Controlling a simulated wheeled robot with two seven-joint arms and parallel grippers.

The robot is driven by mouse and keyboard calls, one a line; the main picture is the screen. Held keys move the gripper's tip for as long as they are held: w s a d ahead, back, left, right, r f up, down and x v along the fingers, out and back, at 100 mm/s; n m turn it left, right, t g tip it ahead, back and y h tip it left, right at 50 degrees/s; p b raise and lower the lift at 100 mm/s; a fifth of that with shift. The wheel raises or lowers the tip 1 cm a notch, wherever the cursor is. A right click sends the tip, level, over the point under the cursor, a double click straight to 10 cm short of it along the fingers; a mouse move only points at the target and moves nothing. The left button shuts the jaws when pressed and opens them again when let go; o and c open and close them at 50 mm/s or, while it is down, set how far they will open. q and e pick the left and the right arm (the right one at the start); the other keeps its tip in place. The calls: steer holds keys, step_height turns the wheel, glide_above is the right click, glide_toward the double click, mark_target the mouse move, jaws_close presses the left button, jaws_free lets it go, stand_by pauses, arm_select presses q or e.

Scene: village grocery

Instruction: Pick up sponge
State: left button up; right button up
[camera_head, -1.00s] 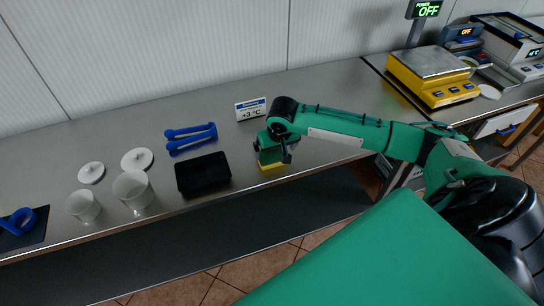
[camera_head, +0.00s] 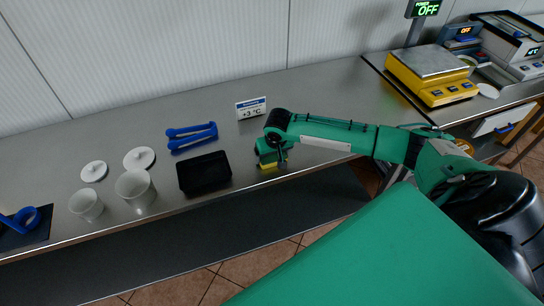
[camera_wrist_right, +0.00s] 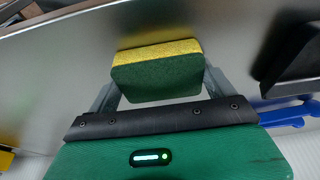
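The sponge, yellow with a dark green layer, lies on the steel counter near its front edge. It shows in the head view (camera_head: 269,165) just under my right gripper (camera_head: 270,159), which points down at it. In the right wrist view the sponge (camera_wrist_right: 158,72) sits between the two spread fingers of my right gripper (camera_wrist_right: 160,88), with its green face towards the camera. The fingers stand close along its two sides; firm contact cannot be made out. My left gripper is not in view.
A black tray (camera_head: 204,173) stands just left of the sponge. Blue tongs (camera_head: 192,136) and a temperature sign (camera_head: 251,108) lie behind. White cups (camera_head: 135,190) and lids (camera_head: 139,158) are further left. A yellow scale (camera_head: 431,75) stands at right. The counter between sign and scale is clear.

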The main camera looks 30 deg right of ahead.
steer(key=shift+r, duration=0.1)
steer(key=shift+c, duration=0.2)
step_height(320, 180, up, 20)
steer(key=b, duration=0.3)
